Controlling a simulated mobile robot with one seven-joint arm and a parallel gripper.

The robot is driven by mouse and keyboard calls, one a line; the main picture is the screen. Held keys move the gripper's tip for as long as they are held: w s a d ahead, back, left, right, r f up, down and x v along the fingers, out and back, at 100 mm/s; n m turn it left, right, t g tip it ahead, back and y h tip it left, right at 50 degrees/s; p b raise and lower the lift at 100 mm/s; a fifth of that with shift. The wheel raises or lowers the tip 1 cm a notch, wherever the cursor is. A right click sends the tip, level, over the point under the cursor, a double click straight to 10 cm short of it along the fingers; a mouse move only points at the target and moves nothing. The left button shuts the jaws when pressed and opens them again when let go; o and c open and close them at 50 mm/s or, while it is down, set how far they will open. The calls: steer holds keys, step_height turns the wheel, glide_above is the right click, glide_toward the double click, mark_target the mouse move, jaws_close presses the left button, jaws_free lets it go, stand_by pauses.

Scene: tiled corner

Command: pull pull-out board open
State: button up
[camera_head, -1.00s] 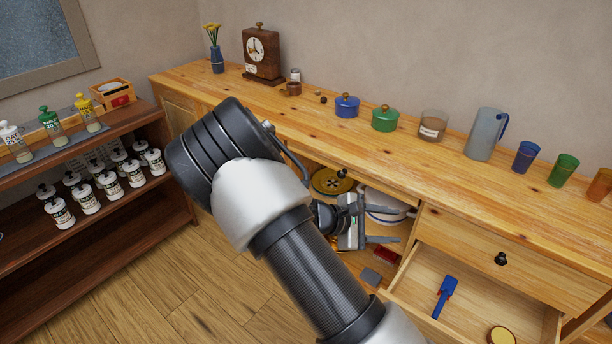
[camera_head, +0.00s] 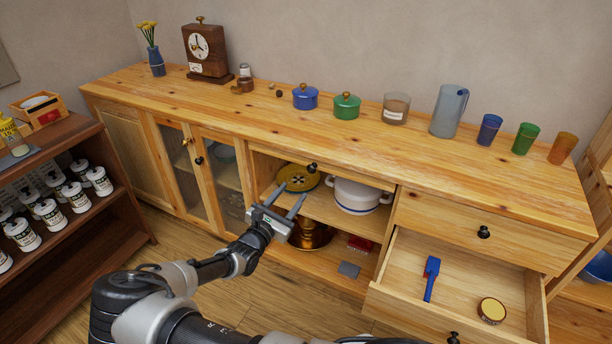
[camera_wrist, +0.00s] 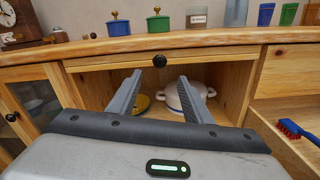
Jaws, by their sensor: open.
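The pull-out board (camera_head: 350,180) shows as a thin wooden front strip under the countertop, above the open shelf bay. It looks pushed in. Its small black knob (camera_head: 312,167) is in the middle of that strip. In the wrist view the knob (camera_wrist: 159,60) appears centred, just above the gap between my fingertips. My gripper (camera_head: 295,191) is open and empty, in front of the shelf bay, with its fingers pointing towards the cabinet. The knob is apart from the fingers. In the wrist view my gripper (camera_wrist: 160,78) has its two fingers spread wide.
An open drawer (camera_head: 400,310) with a blue brush (camera_head: 431,278) and a round tin (camera_head: 491,311) juts out at right. A white pot (camera_head: 357,196) and a yellow plate (camera_head: 298,178) stand in the bay. Pots, jug and cups line the countertop (camera_head: 230,110). Dark shelving stands left.

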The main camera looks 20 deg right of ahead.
mark_target(310, 170)
steer(key=b+x, duration=0.1)
steer(key=x, duration=1)
steer(key=shift+w+d, duration=0.25)
steer(key=shift+c, duration=0.4)
jaws_close()
